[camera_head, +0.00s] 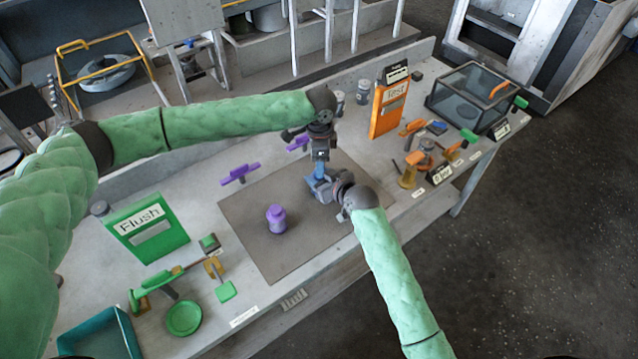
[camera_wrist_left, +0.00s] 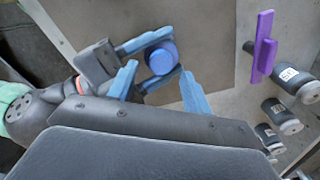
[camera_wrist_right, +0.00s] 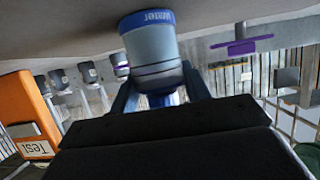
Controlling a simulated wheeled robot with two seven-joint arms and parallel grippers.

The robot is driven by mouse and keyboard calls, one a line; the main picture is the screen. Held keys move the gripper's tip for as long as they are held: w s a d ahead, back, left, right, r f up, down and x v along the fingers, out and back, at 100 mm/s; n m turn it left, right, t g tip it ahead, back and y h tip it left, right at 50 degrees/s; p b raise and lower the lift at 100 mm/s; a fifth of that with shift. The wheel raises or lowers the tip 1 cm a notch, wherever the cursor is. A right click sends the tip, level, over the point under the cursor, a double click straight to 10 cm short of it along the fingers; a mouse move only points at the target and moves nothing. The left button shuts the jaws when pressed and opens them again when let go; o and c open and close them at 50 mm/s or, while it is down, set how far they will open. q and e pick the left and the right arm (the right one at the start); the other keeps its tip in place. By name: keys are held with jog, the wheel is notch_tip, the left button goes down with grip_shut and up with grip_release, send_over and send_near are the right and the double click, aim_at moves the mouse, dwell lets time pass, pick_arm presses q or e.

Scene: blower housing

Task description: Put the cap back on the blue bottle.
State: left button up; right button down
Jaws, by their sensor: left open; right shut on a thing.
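The blue bottle (camera_wrist_right: 152,55) is pale grey with a blue band reading "Water", and shows upside down in the right wrist view. My right gripper (camera_head: 318,186) is shut around it over the mat's far right part. In the left wrist view a round blue cap (camera_wrist_left: 161,58) shows at the bottle's top, between my right gripper's fingers. Whether it is fully seated I cannot tell. My left gripper (camera_head: 320,168) is above, pointing down. Its fingers (camera_wrist_left: 158,88) are open, apart, close to the cap, with nothing clearly between them.
A purple container (camera_head: 277,219) stands on the grey mat (camera_head: 250,235). Purple handles (camera_head: 240,174) lie behind. A green "Flush" board (camera_head: 147,229) and green tools are left; an orange "Test" board (camera_head: 389,105), tools and a clear box (camera_head: 470,95) are right. The mat's front is clear.

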pick_arm(q)
jog(key=shift+r, duration=0.65)
jog(key=shift+c, duration=1.2)
jog(key=shift+w+r, duration=0.3)
jog(key=shift+r, duration=0.35)
jog(key=shift+w+r, duration=0.3)
jog(key=shift+r, duration=0.3)
jog(key=n, duration=0.1)
jog(key=r+n, duration=0.1)
jog(key=shift+s+n, duration=0.35)
jog(key=shift+n, duration=0.05)
jog(key=n, duration=0.3)
jog(key=shift+s+n, duration=0.15)
jog(key=shift+n, duration=0.25)
jog(key=shift+f, duration=0.1)
jog(key=shift+f, duration=3.95)
